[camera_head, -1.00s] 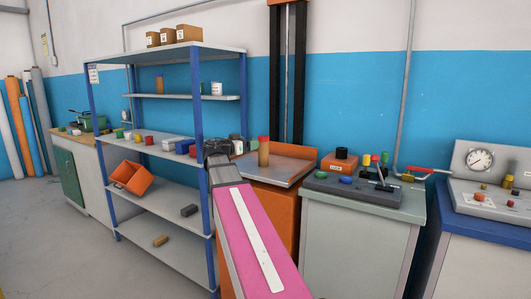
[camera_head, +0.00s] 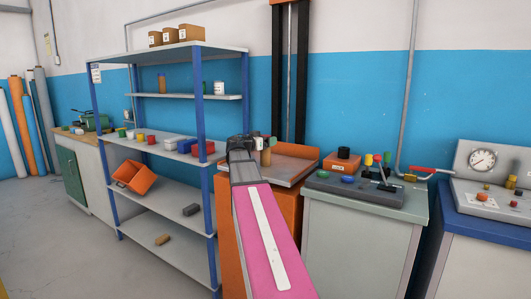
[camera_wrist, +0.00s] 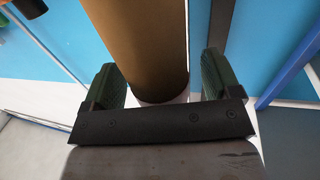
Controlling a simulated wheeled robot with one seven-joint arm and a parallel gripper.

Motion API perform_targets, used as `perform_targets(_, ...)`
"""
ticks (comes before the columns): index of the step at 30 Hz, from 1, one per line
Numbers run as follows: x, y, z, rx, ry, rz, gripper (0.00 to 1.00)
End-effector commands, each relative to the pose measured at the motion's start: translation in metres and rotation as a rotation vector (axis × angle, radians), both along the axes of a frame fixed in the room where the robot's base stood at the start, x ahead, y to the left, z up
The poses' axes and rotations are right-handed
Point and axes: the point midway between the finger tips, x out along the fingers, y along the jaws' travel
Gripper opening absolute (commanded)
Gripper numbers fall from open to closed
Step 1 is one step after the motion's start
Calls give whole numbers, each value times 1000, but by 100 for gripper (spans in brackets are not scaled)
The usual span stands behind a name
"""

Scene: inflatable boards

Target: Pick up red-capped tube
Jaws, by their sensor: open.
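The red-capped tube (camera_head: 266,157) is a brown upright cylinder on the grey tray of the orange stand. Its red cap is hidden by my gripper (camera_head: 264,143) in the head view. In the wrist view the brown body of the tube (camera_wrist: 138,45) fills the space between the two green finger pads of my gripper (camera_wrist: 162,80), and its cap is out of frame. The fingers are open, with a gap visible to the right of the tube. Whether the left pad touches it, I cannot tell.
A blue-posted shelf (camera_head: 205,188) stands left of my gripper, with a red block (camera_head: 203,149) on its middle board. The tray (camera_head: 292,165) has a raised orange back edge. A control panel (camera_head: 355,187) with levers stands to the right.

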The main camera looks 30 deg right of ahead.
Motion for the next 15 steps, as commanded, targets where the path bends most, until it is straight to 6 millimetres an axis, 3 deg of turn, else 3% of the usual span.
perform_targets(2,0,0,0,0,0,0,83)
perform_targets(9,0,0,0,0,0,-1,12)
perform_targets(15,0,0,0,0,0,-1,12)
